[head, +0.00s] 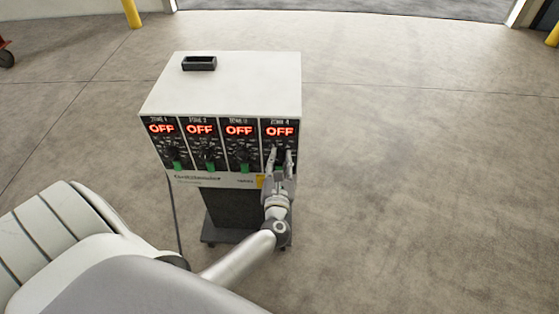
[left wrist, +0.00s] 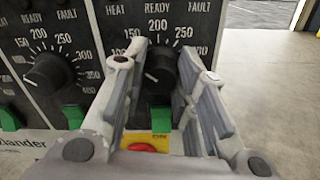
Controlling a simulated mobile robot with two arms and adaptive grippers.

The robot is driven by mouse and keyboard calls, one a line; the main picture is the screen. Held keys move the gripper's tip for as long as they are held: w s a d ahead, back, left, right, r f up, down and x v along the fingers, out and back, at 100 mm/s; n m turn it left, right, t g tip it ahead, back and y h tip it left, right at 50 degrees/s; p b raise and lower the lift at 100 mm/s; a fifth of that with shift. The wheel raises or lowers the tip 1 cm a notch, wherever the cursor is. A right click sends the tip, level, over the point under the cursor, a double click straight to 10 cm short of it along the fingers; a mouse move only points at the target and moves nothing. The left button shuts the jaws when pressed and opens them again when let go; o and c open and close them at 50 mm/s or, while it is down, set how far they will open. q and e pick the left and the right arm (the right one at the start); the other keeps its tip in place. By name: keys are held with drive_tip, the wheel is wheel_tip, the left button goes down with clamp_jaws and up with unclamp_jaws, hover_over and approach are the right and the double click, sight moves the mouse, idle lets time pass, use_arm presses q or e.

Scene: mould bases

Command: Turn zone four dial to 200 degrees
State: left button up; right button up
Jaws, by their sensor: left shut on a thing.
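The zone four dial (left wrist: 161,72) is a black round knob on the rightmost panel of the white controller box (head: 222,84). Its scale in the left wrist view shows 150, 200 and 250 around the top. My left gripper (head: 280,160) comes up from below in the head view, with its fingers on either side of this dial. It is shut on the dial. The zone four display (head: 280,132) reads OFF in red. My right gripper is not in view.
Other zone dials stand to the left, the nearest being the zone three dial (left wrist: 47,72). Their displays also read OFF. A green switch (left wrist: 161,119) sits below the zone four dial, above a red button on yellow (left wrist: 148,146). The floor around is clear.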

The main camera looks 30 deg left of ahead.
use_arm(q)
drive_tip(key=shift+m, duration=0.5)
drive_tip(key=m+p, duration=0.1)
drive_tip(key=m, duration=0.1)
drive_tip(key=shift+m, duration=0.4)
drive_tip(key=m+p, duration=0.1)
drive_tip(key=m, duration=0.3)
drive_tip(key=shift+d, duration=0.1)
drive_tip(key=shift+m+p, duration=0.5)
drive_tip(key=shift+m, duration=0.5)
drive_tip(key=shift+f, duration=0.1)
drive_tip(key=o, duration=1)
